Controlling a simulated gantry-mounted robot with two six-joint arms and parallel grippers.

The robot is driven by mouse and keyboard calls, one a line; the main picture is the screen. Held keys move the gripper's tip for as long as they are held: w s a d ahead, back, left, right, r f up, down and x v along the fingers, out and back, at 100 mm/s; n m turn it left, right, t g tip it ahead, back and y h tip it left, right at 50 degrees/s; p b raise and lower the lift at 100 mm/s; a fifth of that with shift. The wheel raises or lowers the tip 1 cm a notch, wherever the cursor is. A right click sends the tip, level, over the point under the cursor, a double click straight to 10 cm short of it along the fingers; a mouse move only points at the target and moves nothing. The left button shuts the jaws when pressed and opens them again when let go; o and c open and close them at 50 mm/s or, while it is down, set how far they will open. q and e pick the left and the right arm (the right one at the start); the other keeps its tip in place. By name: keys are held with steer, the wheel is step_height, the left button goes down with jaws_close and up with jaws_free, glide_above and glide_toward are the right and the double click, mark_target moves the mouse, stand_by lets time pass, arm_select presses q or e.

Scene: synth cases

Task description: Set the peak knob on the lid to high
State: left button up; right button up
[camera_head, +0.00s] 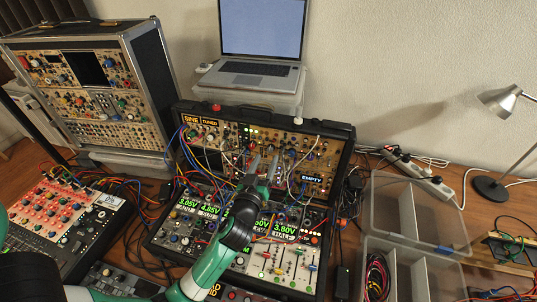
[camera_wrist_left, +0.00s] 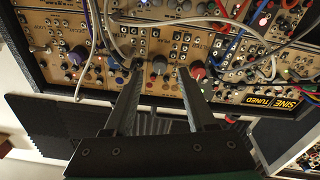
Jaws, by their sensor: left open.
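The lid of the black synth case (camera_head: 345,165) stands raised at the back of the case, its wooden panel full of knobs, jacks and cables. My left gripper (camera_head: 264,165) reaches up to the lid panel, open. In the left wrist view, a grey knob (camera_wrist_left: 159,65) sits between the open fingertips (camera_wrist_left: 159,74), with a red knob (camera_wrist_left: 197,70) by the right finger and a blue knob (camera_wrist_left: 78,55) further left. I cannot read which knob is labelled peak, nor its setting. Contact with the grey knob cannot be told. My right gripper is not in view.
Patch cables (camera_head: 203,160) hang across the lid and the lower panel with lit displays (camera_head: 285,231). A laptop (camera_head: 260,75) stands on a clear box behind. Another synth case (camera_head: 90,90) is at left, and open clear boxes (camera_head: 415,215) are at right.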

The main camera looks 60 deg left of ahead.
mark_target(270, 151)
arm_select(q)
steer(key=x, duration=0.3)
steer(key=shift+w+a, duration=0.15)
steer(key=shift+a, duration=0.1)
jaws_close()
